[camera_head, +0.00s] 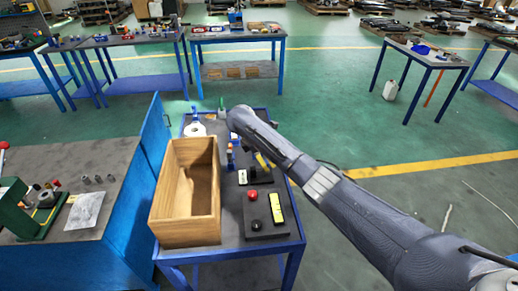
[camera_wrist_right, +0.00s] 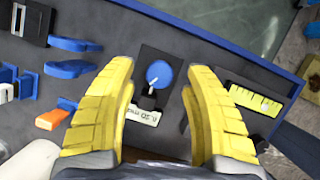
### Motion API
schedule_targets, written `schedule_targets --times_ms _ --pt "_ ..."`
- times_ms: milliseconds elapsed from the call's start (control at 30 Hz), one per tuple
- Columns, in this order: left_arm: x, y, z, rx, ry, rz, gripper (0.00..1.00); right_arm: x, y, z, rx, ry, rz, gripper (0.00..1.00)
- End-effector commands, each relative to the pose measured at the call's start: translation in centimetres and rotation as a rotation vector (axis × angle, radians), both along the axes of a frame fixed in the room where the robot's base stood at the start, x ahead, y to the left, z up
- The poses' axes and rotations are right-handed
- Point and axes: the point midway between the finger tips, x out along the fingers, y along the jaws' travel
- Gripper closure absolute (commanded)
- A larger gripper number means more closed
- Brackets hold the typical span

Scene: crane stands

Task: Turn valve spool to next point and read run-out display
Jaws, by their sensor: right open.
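My right arm reaches over the far end of the blue cart in the head view. My right gripper (camera_wrist_right: 160,68) shows in the wrist view with its two yellow fingers open and apart, with nothing held between them. A round blue knob (camera_wrist_right: 158,73) on a dark plate appears between the fingertips; I cannot tell whether they touch it. I cannot identify the valve spool or the run-out display with certainty. A black and white box (camera_wrist_right: 31,22) is at the upper left of the wrist view. My left gripper is not in view.
An open wooden box (camera_head: 178,242) fills the cart's left side. Right of it are a red knob (camera_head: 252,194), a black knob (camera_head: 254,224) and a yellow plate (camera_head: 276,207). A yellow strip (camera_wrist_right: 256,101) and an orange piece (camera_wrist_right: 52,119) lie near the fingers.

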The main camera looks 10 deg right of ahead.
Motion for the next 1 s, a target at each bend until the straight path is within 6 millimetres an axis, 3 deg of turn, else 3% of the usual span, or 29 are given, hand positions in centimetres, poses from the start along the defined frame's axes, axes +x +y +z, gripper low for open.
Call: schedule_targets --times_ms 300,600,1000 --pt "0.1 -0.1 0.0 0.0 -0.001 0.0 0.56 -0.1 1.6 4.4 -0.001 -0.003 0.002 0.49" --pt "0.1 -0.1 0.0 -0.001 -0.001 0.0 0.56 -0.2 2.7 7.3 -0.004 -0.007 0.003 0.49" --pt "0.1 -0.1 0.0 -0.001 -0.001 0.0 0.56 -0.4 3.6 9.3 -0.002 -0.006 0.001 0.49"
